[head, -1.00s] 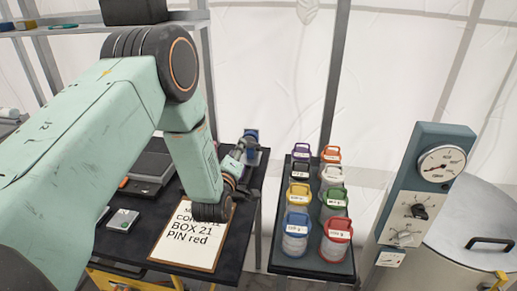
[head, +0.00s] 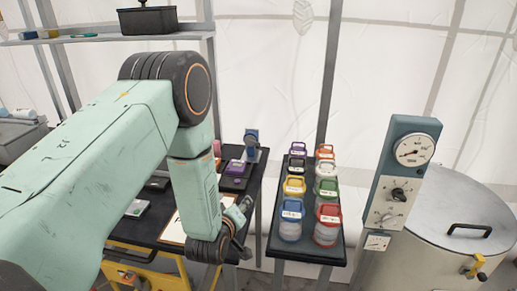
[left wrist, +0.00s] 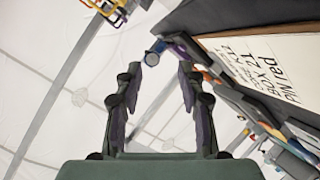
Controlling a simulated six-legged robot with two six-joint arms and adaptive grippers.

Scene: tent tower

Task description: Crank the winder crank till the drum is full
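A small blue device (head: 251,146) stands at the far right corner of the dark table; it may be the winder, but its crank and drum are too small to tell. A blue round part (left wrist: 153,56), probably of the same device, shows beyond my fingertips in the left wrist view. My left gripper (head: 238,212) is over the right edge of the table, nearer than the device and apart from it. In the left wrist view its fingers (left wrist: 166,72) are spread with nothing between them. My right gripper is out of view.
A clipboard (head: 172,230) lies on the table, partly behind my left arm; its text shows in the left wrist view (left wrist: 262,62). A purple box (head: 236,168) sits near the device. A rack of coloured-lid jars (head: 309,247), a gauge panel (head: 398,185) and a metal drum vessel (head: 455,220) stand right.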

